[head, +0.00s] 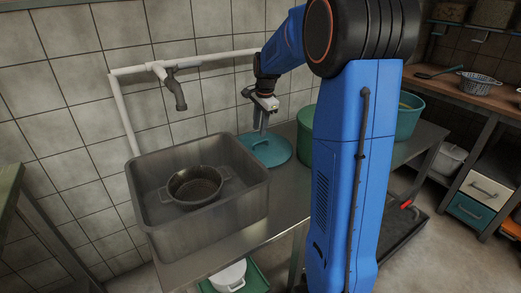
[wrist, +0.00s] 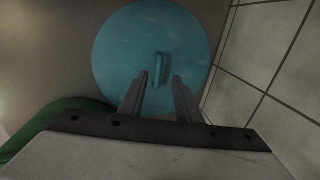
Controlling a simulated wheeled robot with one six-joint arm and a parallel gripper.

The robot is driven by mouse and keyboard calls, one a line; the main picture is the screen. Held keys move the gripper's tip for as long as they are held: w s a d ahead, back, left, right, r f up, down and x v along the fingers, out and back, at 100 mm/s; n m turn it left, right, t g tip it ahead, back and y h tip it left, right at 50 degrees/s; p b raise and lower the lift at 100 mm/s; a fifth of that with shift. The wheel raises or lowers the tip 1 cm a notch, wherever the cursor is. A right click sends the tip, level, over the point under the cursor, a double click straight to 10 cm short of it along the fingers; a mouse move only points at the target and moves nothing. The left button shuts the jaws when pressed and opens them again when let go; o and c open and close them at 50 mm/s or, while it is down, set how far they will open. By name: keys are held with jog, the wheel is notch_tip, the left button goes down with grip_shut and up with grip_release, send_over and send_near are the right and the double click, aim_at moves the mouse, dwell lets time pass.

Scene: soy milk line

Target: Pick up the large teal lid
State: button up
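The large teal lid (head: 272,150) lies flat on the metal counter near the tiled wall, between the sink and a green pot. In the wrist view the round lid (wrist: 118,50) shows from above, with its upright loop handle (wrist: 158,68) near the middle. My gripper (head: 259,127) points down above the lid. In the wrist view its two fingers (wrist: 163,84) are apart, with a gap between them, and the handle appears just beyond the fingertips, in line with the gap. Nothing is held. Whether the fingers touch the handle cannot be told.
A metal sink (head: 215,222) with a dark colander (head: 197,186) stands left of the lid. A green pot (head: 305,135) is close on the right, partly hidden by my arm. A teal tub (head: 408,118) stands farther right. The tiled wall (wrist: 270,60) is close to the lid.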

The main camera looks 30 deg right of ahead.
aim_at(259, 142)
jog(key=shift+w+f, duration=0.2)
jog(key=shift+f, duration=0.9)
jog(key=shift+w+f, duration=0.15)
jog(key=shift+f, duration=0.95)
jog(key=shift+w+f, duration=0.2)
jog(key=shift+f, duration=0.9)
grip_shut()
